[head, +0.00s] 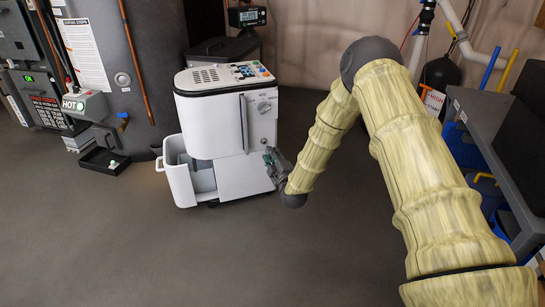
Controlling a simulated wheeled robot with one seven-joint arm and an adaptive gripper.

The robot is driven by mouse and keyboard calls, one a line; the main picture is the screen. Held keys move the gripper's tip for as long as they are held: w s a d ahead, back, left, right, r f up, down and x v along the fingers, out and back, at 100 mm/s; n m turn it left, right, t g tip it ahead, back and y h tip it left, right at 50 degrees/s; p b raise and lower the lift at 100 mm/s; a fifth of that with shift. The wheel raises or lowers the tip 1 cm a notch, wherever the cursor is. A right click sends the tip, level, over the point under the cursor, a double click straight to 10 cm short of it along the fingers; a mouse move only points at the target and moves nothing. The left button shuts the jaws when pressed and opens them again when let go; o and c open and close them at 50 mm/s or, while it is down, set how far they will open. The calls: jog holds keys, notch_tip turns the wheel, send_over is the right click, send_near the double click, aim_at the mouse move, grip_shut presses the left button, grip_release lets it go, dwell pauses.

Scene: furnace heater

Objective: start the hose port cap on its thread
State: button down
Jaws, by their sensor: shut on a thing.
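The white appliance (222,125), which looks like a dehumidifier, stands upright on the floor. A small dark round spot (263,140) low on its right-hand face may be the hose port; it is too small to be sure. My gripper (269,156) is right at that face, just below and right of the spot. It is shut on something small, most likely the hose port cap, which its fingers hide. I cannot tell whether the cap touches the thread or how it is tilted.
A white bucket (180,181) sticks out at the appliance's lower left. A grey tank (150,70) and a black tray (104,161) stand at left. A grey shelf unit (490,125) with blue bins is at right. The front floor (200,260) is clear.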

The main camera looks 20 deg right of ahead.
aim_at(265, 143)
jog(key=shift+w+f, duration=0.1)
jog(key=shift+w, duration=2.1)
jog(key=shift+p, duration=0.9)
jog(key=shift+w, duration=1.05)
dwell(0.8)
jog(key=c, duration=1.1)
grip_release()
jog(key=s, duration=1.2)
